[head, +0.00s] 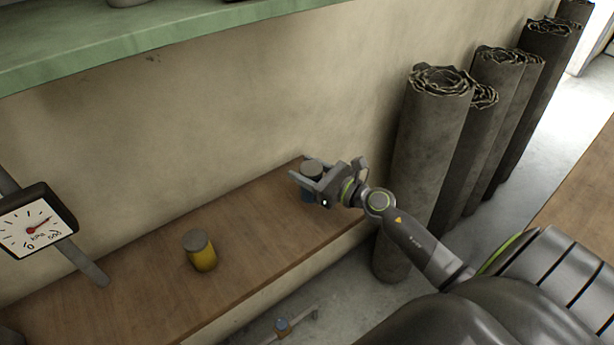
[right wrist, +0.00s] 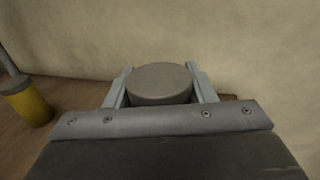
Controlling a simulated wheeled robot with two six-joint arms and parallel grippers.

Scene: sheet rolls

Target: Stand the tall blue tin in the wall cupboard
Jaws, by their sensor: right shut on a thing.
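The tall blue tin (head: 309,194) is at the right end of the wooden bench, near the wall. Its grey lid (right wrist: 161,82) fills the space between the fingers in the right wrist view. Its lower part is partly hidden by my gripper in the head view. It looks upright; I cannot tell whether it touches the bench. My right gripper (head: 311,186) is shut on the tin, with one finger on each side. The inside of the wall cupboard is not in view. My left gripper is not in view.
A yellow tin (head: 203,256) with a grey lid stands on the wooden bench (head: 245,225). A gauge (head: 33,222) is at the left. A green shelf (head: 130,38) runs along the wall above. Tall dark rolls (head: 425,150) stand at the right, close to my arm.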

